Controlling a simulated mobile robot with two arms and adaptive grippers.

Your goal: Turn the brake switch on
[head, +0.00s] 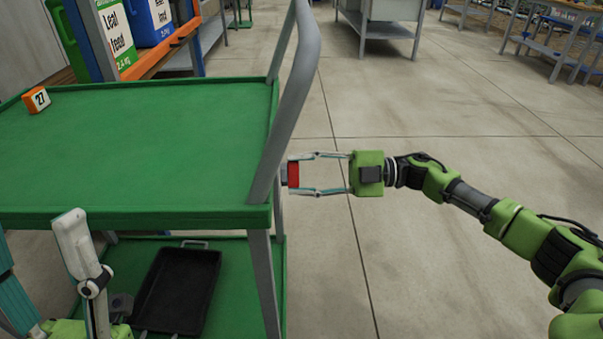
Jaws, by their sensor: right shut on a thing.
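The brake switch, a small red block (293,174), sits on the right side of a green cart (150,150), beside the grey handle post. My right gripper (300,175) reaches in from the right and is shut on the red block, one finger above and one below it in the picture. Any marking on the switch is too small to read. My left gripper (38,245) shows partly at the lower left, in front of the cart. Its fingers stand apart with nothing seen between them.
The grey handle (290,90) rises close to my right fingertips. A black tray (180,285) lies on the lower shelf. An orange number tag (37,99) stands on the cart top. Labelled containers (150,20) stand behind. The floor on the right is clear.

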